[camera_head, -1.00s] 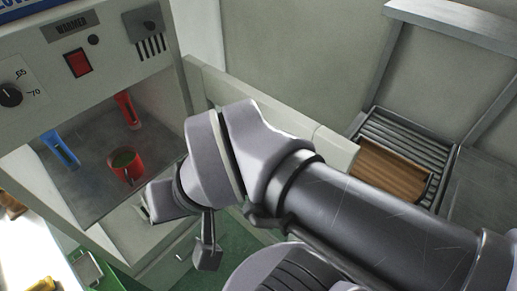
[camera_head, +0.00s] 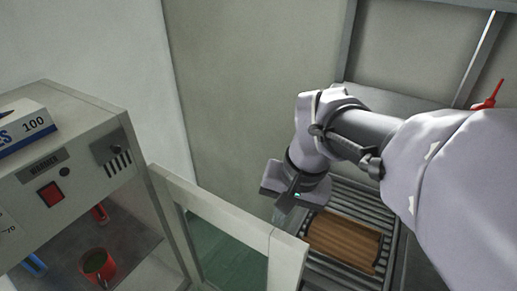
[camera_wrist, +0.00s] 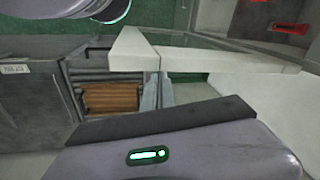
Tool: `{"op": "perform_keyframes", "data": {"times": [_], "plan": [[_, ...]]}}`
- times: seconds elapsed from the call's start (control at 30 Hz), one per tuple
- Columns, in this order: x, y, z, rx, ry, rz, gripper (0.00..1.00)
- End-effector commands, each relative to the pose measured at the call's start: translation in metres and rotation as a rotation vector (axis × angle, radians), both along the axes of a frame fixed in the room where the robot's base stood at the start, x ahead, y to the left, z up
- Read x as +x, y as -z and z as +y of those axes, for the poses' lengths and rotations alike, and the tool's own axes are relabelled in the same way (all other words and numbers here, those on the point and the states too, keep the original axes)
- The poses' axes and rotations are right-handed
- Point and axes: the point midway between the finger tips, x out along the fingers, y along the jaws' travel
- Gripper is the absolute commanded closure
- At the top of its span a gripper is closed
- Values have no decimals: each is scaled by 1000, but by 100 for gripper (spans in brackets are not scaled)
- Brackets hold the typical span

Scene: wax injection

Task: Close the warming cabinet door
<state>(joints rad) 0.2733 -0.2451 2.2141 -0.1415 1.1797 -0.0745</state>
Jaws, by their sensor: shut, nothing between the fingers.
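The warming cabinet (camera_head: 85,150) stands at the left of the head view, its front open. Its door (camera_head: 235,222), a pale frame with a clear pane, stands swung open, sticking out to the right from the cabinet. The door frame also crosses the upper part of the wrist view (camera_wrist: 220,66). My gripper (camera_head: 284,207) is on the far right side of the door, near its free end, pointing down. It is shut and empty. In the head view I cannot tell for sure whether it touches the door.
A red mug (camera_head: 98,266) and coloured tools sit inside the cabinet. A box (camera_head: 22,128) lies on its top. A roller conveyor with a brown wooden board (camera_head: 343,242) is below and right of my gripper. A wall (camera_head: 240,80) stands behind.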

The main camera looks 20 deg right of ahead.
Motion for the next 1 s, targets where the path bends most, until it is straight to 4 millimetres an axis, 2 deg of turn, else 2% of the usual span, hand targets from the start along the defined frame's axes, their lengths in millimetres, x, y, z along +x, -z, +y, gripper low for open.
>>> {"op": "perform_keyframes", "data": {"times": [0.23, 0.4, 0.53, 0.67, 1.0], "plan": [[11, 35, -54, 63, 121, 214, 100], [10, 71, -100, 144, 228, 391, 100], [4, 93, -124, 195, 282, 482, 100], [0, 107, -125, 205, 292, 499, 100], [-16, 175, -103, 204, 289, 498, 100]]}}
